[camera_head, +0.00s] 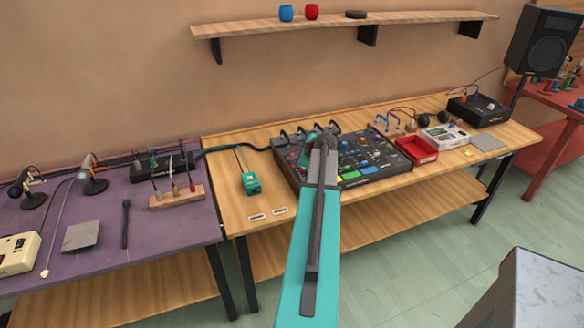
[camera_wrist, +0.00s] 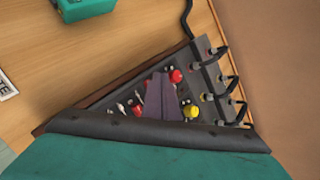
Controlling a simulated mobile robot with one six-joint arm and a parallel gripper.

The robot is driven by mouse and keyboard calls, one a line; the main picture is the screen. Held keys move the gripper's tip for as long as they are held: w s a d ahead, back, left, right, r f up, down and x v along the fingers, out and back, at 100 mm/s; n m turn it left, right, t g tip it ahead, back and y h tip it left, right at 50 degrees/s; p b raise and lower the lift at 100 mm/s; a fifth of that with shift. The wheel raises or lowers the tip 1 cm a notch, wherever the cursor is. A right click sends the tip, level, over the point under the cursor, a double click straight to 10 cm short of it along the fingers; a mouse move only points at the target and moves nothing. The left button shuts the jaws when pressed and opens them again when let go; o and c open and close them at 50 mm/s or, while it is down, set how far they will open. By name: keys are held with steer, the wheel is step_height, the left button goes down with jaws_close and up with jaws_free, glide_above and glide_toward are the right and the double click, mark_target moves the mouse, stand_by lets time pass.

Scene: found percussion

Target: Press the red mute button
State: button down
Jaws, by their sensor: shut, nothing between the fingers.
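The black mixer (camera_head: 378,163) sits on the wooden table, with colored pads and small knobs on its top. In the wrist view, a red round control (camera_wrist: 176,76) and a second red one (camera_wrist: 137,112) show on the mixer's panel (camera_wrist: 110,100), beside a yellow one (camera_wrist: 192,112). I cannot tell which red one is the mute button. My gripper (camera_head: 326,143) is over the left part of the mixer and hides part of it. In the wrist view its shut, empty fingers (camera_wrist: 163,82) point at the panel close to the red controls; contact cannot be told.
Black cable plugs (camera_head: 283,138) stand along the mixer's back edge. A teal box (camera_head: 251,184) lies to the left, and a red tray (camera_head: 416,150) to the right. A purple table (camera_head: 150,246) with microphones adjoins at left. A shelf (camera_head: 340,24) hangs above.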

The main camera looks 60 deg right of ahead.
steer(key=shift+f, duration=0.1)
steer(key=shift+s+f, duration=0.1)
steer(key=shift+f, duration=0.25)
steer(key=shift+f, duration=0.2)
stand_by(0.7)
steer(key=shift+r, duration=0.2)
steer(key=shift+r+p, duration=0.3)
steer(key=shift+r, duration=0.15)
steer(key=shift+r, duration=0.15)
step_height(320, 180, up, 6)
steer(key=p, duration=0.4)
stand_by(0.6)
steer(key=shift+f, duration=0.2)
